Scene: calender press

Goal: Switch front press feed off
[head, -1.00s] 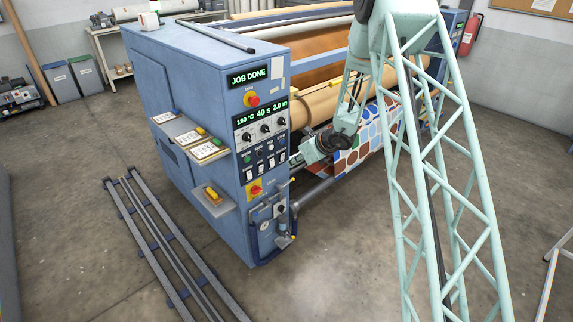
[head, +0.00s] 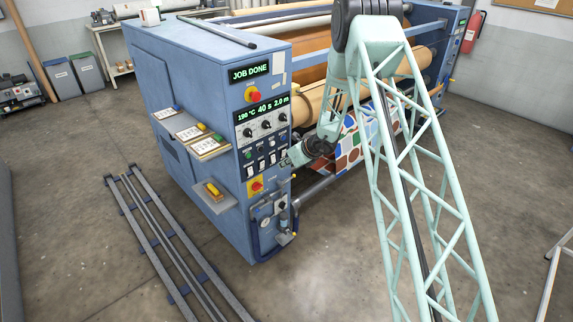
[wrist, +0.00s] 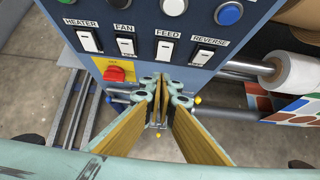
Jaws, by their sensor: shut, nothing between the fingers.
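The press control panel (head: 262,125) is on the blue cabinet's end face. In the wrist view, white rocker switches sit in a row under the labels HEATER, FAN, FEED and REVERSE. The feed switch (wrist: 165,49) is third from the left; which way it is tipped is hard to tell. My gripper (wrist: 161,98) is shut and empty, its fingertips just below the feed switch in the picture, with no contact visible. In the head view my gripper (head: 288,160) is at the panel's right edge, beside the switch row.
The heater (wrist: 88,40), fan (wrist: 126,46) and reverse (wrist: 203,55) switches are close beside the feed switch. A red knob on a yellow plate (wrist: 116,73) is below left. A white roll (wrist: 295,72) and patterned fabric are at the right. Floor rails (head: 160,235) lie at the left.

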